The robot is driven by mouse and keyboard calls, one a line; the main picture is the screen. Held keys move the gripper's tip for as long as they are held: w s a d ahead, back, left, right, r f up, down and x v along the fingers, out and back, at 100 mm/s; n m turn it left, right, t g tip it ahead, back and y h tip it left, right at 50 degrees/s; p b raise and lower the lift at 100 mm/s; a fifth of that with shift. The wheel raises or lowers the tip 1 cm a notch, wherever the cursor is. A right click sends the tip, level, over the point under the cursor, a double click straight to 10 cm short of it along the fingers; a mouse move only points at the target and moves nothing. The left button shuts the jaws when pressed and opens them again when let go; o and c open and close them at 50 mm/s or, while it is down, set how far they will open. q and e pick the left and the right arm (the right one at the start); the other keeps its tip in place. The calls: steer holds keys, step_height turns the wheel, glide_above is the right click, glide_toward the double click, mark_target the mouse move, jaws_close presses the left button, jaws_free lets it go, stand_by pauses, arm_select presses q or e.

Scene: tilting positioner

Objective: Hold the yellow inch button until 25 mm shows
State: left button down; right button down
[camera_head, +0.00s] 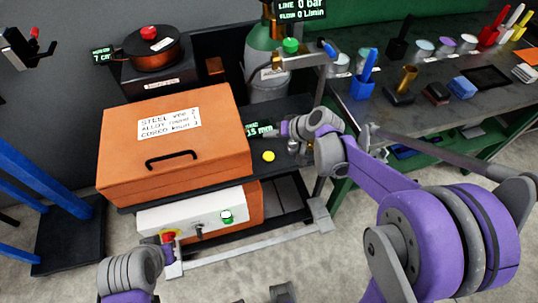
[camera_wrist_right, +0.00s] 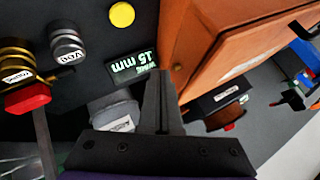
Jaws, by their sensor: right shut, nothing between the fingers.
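The yellow inch button (camera_head: 268,156) is a round cap on the dark bench top, right of the orange box; it also shows at the top of the right wrist view (camera_wrist_right: 122,14). The small display (camera_head: 260,130) stands behind it and reads 15 mm in green, clearer in the right wrist view (camera_wrist_right: 132,64). My right gripper (camera_wrist_right: 160,75) is shut and empty, its fingertips beside the display and apart from the button. In the head view its fingers are mostly hidden by the wrist. My left arm (camera_head: 130,272) is at the lower left; its fingers cannot be made out.
The orange box (camera_head: 170,140) with a black handle stands left of the button. Below it is a white control panel (camera_head: 195,215) with a green button. A gas cylinder (camera_head: 265,62) stands behind. Labelled knobs (camera_wrist_right: 68,45) and a red lever (camera_wrist_right: 28,98) lie near the right gripper.

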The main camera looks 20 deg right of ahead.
mark_target(271, 157)
steer(key=shift+f+b, duration=3)
steer(key=shift+f, duration=1.35)
steer(key=shift+f+b, duration=0.3)
steer(key=shift+f, duration=0.1)
steer(key=shift+f+b, duration=0.3)
steer(key=shift+f, duration=0.15)
steer(key=shift+r, duration=0.15)
stand_by(0.7)
steer(key=shift+r+p, duration=0.65)
steer(key=shift+r, duration=0.1)
steer(key=shift+r+p, duration=1.75)
steer(key=shift+r, duration=0.7)
